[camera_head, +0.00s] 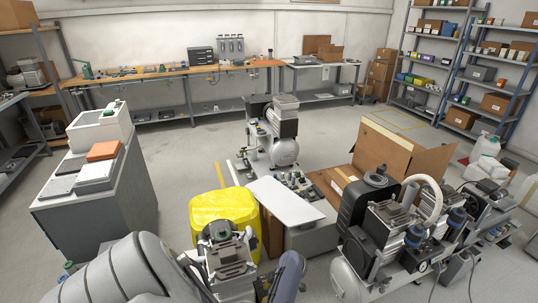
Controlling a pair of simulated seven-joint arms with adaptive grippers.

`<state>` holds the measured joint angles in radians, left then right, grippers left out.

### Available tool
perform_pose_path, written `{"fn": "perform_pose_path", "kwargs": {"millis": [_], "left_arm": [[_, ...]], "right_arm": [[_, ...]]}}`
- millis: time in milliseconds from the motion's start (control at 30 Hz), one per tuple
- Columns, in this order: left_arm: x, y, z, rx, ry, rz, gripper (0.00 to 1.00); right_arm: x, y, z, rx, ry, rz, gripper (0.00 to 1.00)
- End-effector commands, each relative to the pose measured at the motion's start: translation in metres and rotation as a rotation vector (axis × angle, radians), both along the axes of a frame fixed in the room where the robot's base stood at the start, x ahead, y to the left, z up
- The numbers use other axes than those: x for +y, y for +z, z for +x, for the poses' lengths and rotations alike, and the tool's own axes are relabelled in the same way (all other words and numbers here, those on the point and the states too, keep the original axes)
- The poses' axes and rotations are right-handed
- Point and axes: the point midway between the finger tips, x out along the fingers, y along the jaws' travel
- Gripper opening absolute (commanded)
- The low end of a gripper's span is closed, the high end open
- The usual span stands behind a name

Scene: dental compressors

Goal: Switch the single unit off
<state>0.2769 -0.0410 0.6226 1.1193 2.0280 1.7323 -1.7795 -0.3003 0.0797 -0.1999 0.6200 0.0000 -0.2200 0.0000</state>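A compressor (284,150) with one pump head and a pale tank stands alone on the floor at mid-centre. A larger compressor (387,232) with more than one head stands at the lower right. I cannot tell which of these is the single unit, and no switch is clear at this size. A grey banded rounded shape at the lower left looks like my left arm. Neither gripper's fingers can be made out.
A yellow bin (222,208), a white panel (285,200) and an open cardboard box (400,155) crowd the centre. A grey cabinet (130,195) stands left. A workbench (170,72) and shelves (470,60) line the walls. Floor is clear between cabinet and bin.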

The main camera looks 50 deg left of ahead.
Motion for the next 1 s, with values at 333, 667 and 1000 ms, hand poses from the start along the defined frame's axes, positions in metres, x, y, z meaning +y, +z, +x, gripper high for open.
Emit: {"fn": "perform_pose_path", "kwargs": {"millis": [333,667,1000], "left_arm": [[0.0007,-0.0001,-0.0009,0.001,0.000,0.001,0.00],[0.0020,0.0002,-0.0006,0.002,0.114,0.001,0.00],[0.0026,-0.0005,-0.0030,0.005,0.427,0.004,0.00]], "right_arm": [[-0.0001,0.0000,0.0000,0.000,0.000,0.000,0.47],[-0.0002,0.0000,0.0002,0.000,0.000,0.000,0.47],[-0.0002,0.0000,0.0002,0.000,0.000,0.000,0.47]]}}
